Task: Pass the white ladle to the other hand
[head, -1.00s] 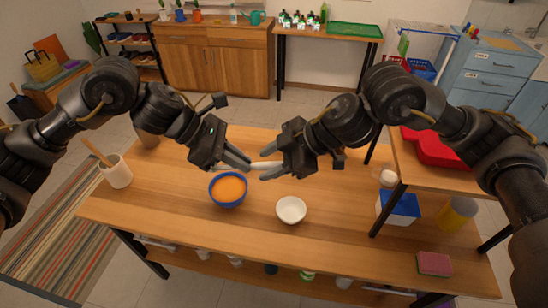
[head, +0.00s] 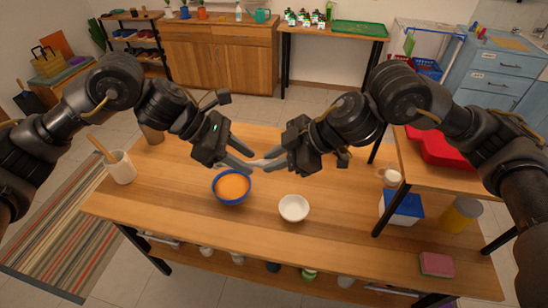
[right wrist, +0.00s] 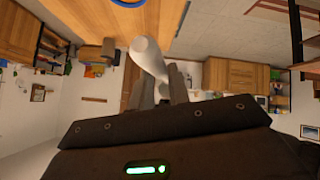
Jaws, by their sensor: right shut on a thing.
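The white ladle (head: 262,163) is held above the table between my two grippers. My right gripper (head: 272,160) is shut on it; in the right wrist view the ladle (right wrist: 147,52) sticks out from between the right fingers (right wrist: 162,85). My left gripper (head: 252,162) faces it from the left, with its fingers spread apart around or close beside the ladle's left end. I cannot tell whether they touch it. Much of the ladle is hidden by the fingers in the head view.
A blue bowl of orange food (head: 231,187) stands below the left gripper, and a white bowl (head: 293,208) to its right. A utensil crock (head: 121,168) is at the table's left end. A shelf with a blue-and-white box (head: 402,208) stands at right.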

